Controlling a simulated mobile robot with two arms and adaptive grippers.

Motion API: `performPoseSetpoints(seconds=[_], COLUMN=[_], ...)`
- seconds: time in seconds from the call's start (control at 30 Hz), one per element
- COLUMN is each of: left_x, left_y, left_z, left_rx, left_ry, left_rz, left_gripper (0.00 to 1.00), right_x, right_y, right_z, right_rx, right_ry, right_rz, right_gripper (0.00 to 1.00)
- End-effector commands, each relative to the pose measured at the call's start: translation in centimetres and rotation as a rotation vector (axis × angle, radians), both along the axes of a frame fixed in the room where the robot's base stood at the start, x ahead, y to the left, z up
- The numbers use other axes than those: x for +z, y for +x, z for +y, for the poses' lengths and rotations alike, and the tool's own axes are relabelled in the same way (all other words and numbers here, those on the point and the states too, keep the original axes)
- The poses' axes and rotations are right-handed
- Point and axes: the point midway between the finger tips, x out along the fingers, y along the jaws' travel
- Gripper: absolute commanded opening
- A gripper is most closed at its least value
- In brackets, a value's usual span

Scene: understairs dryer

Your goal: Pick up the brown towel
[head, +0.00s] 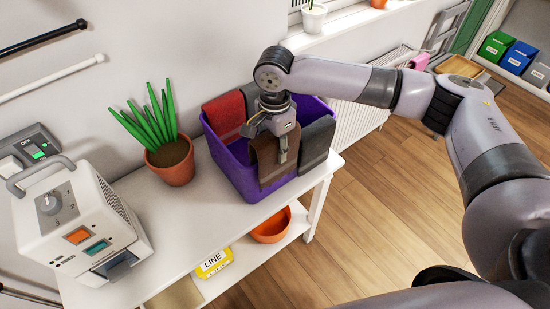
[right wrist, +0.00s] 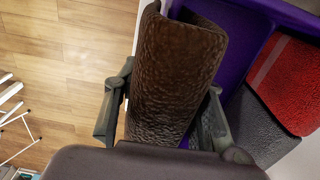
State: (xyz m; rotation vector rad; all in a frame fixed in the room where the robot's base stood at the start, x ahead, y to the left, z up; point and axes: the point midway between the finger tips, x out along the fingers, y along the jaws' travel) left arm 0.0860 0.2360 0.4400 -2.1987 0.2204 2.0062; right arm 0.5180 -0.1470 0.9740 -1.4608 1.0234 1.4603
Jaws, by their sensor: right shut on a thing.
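The brown towel (head: 268,160) hangs over the front rim of the purple tub (head: 231,165) on the white table. My right gripper (head: 279,150) is above it, pointing down, shut on the towel. In the right wrist view the brown towel (right wrist: 172,75) fills the space between the two fingers of my right gripper (right wrist: 163,115). It still overlaps the tub in the head view; I cannot tell whether it is lifted off the rim. My left gripper is not in view.
A red towel (head: 224,112) and a dark grey towel (head: 316,143) also hang on the tub. A potted plant (head: 171,162) and a white appliance (head: 85,225) stand to the left. An orange bowl (head: 271,228) is on the lower shelf.

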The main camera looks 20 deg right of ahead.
Motion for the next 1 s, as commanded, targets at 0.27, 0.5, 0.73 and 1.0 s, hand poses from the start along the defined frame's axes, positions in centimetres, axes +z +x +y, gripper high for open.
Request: performPoseSetpoints(seconds=[0.27,0.5,0.73,1.0], left_x=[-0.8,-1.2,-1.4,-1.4], left_y=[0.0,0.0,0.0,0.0], left_z=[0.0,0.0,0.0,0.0], left_rx=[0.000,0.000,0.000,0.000], left_ry=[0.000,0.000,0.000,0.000], left_rz=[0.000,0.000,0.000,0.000], left_gripper=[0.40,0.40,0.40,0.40], right_x=[5.9,10.2,12.6,13.2], right_y=[0.1,0.0,0.0,0.0], right_z=[0.1,0.0,0.0,0.0], right_rx=[0.001,0.001,0.000,0.000], right_ry=[0.001,0.002,0.001,0.000], right_rz=[-0.004,-0.002,0.000,0.001], right_gripper=[0.09,0.09,0.09,0.09])
